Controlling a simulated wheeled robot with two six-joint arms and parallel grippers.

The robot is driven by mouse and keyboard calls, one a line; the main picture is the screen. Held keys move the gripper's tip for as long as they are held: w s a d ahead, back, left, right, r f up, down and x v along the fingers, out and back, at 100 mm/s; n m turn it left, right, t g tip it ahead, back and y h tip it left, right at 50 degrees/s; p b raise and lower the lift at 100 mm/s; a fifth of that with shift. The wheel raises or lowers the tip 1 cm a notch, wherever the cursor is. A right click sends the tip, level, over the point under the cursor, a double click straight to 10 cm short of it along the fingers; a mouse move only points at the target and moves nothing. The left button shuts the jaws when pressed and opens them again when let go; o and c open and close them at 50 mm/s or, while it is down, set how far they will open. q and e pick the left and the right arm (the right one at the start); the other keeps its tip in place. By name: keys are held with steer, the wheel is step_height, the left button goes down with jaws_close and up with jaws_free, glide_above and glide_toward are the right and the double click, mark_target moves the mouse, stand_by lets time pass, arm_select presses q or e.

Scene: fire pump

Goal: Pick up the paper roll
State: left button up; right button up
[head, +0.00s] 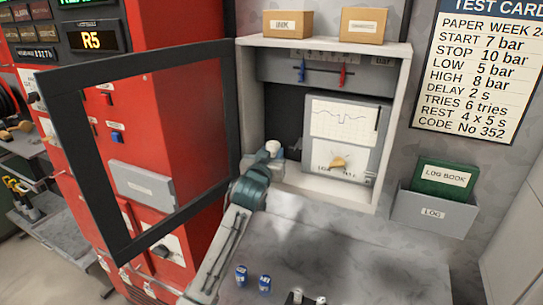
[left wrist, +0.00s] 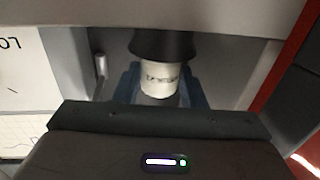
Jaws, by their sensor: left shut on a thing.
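The paper roll (left wrist: 162,80) is a short white cylinder with dark print. In the left wrist view it stands between my blue fingers, under a dark round part. My left gripper (left wrist: 160,88) is shut on it. In the head view my left gripper (head: 268,162) is at the lower left of the open white cabinet (head: 397,125), and the white end of the roll (head: 273,147) shows at its tip. The fingers are small and partly hidden there.
The cabinet's dark-framed glass door (head: 90,165) stands open to the left. A chart recorder (head: 347,135) fills the cabinet's right part. Two boxes (head: 288,24) (head: 363,26) stand on top. Small blue labelled items (head: 241,275) (head: 265,283) are below. A log holder (head: 433,212) hangs at right.

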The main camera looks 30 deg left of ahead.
arm_select(q)
steer(key=shift+r, duration=0.35)
step_height(320, 180, up, 2)
steer(key=shift+r+b, duration=0.1)
steer(key=shift+b, duration=0.6)
steer(key=s+d+r+b, duration=0.1)
steer(key=s+d+b, duration=0.1)
steer(key=s+d, duration=0.2)
steer(key=s+d+b, duration=0.1)
steer(key=s+d, duration=0.3)
steer(key=s, duration=0.6)
steer(key=shift+r+b, duration=0.4)
